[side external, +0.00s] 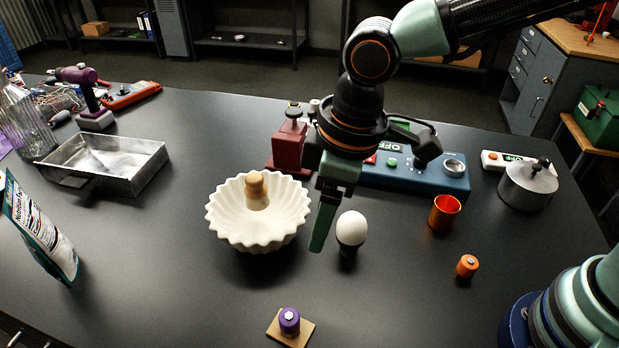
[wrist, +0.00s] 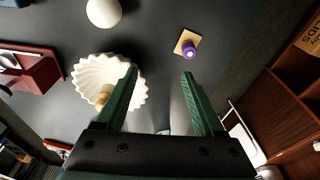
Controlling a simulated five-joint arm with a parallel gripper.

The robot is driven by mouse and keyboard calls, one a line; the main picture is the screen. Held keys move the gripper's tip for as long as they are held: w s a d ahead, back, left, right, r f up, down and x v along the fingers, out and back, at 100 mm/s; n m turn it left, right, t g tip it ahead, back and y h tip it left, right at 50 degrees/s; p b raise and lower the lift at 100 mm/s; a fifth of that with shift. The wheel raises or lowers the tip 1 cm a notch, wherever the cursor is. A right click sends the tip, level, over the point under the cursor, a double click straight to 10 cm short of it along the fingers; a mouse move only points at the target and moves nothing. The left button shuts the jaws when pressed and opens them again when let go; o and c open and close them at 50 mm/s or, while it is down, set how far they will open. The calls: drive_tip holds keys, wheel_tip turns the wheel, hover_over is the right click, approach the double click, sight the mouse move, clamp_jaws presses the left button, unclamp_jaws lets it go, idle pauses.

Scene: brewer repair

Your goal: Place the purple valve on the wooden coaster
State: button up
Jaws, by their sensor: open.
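The purple valve (side external: 289,320) is a short purple cylinder with a light metal top. It stands on the square wooden coaster (side external: 302,338) at the front of the table. In the wrist view the purple valve (wrist: 190,54) also sits on the coaster (wrist: 178,47), beyond my fingertips. My gripper (side external: 322,228) is open and empty above the table, between the white fluted bowl and the egg. In the wrist view my gripper (wrist: 160,72) shows its two green fingers apart, with bare table between them.
The white fluted bowl (side external: 230,225) holds a cork-topped item (side external: 255,188). A white egg (side external: 352,228) stands in a dark holder. An orange cup (side external: 444,212), an orange valve (side external: 467,266) and a lidded pot (side external: 528,187) are at the right. The blue control box (side external: 428,180) stands behind.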

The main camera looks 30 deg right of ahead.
drive_tip(key=d+r+m+t, duration=0.2)
drive_tip(key=d+m, duration=0.3)
drive_tip(key=d, duration=0.8)
drive_tip(key=d+r+m+t+h, duration=0.1)
drive_tip(key=d+r+m, duration=0.3)
drive_tip(key=d, duration=1)
drive_tip(key=shift+w+r+m+t, duration=0.2)
drive_tip(key=shift+m+t, duration=0.2)
drive_tip(key=shift+t, duration=0.2)
